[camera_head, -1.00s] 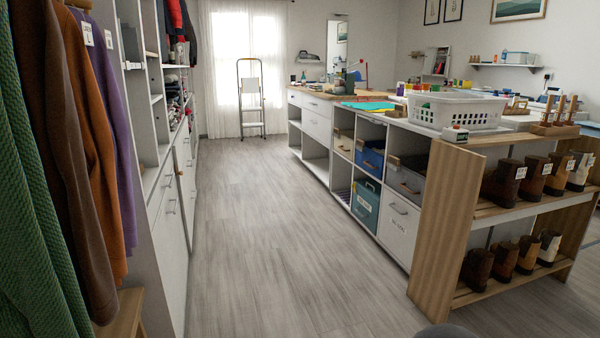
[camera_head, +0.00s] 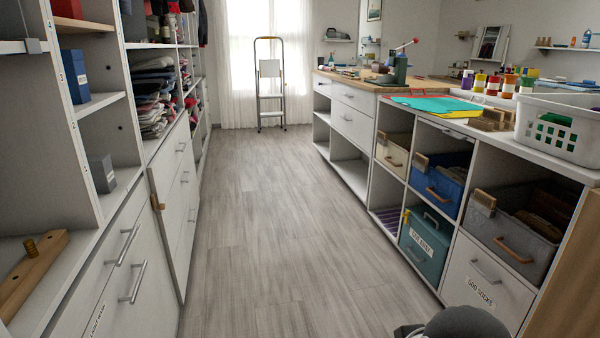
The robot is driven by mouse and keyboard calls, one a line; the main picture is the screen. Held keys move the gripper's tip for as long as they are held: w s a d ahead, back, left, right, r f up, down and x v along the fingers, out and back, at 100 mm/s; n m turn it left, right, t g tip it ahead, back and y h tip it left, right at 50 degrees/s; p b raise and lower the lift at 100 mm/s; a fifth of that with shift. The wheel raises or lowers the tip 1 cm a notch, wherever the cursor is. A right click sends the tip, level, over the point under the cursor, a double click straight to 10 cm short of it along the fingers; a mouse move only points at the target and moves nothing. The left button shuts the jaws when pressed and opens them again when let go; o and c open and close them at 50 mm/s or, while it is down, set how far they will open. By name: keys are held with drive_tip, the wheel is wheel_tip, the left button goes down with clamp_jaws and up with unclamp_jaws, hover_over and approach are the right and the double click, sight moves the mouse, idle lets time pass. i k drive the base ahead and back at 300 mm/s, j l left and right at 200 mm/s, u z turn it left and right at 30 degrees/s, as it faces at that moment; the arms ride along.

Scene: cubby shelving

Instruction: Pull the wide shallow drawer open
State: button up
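The far part of the long counter on the right has a wide, shallow white drawer (camera_head: 354,99) just under its wooden top. It looks shut, flush with the unit front. A deeper white drawer (camera_head: 350,122) sits directly below it, also shut. My gripper is not in view. A dark grey rounded part of my own arm shows at the bottom edge, right of centre, far from the drawer.
Grey floor (camera_head: 262,200) runs clear down the aisle to a stepladder (camera_head: 270,85) by the window. White cabinets with bar handles (camera_head: 134,282) line the left. Cubbies with bins, including a teal bin (camera_head: 425,240) and a grey bin (camera_head: 512,232), line the right.

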sight(361, 100)
drive_tip(key=i+j, duration=0.1)
drive_tip(key=i, duration=4.65)
drive_tip(key=l+z, duration=0.05)
drive_tip(key=l, duration=0.05)
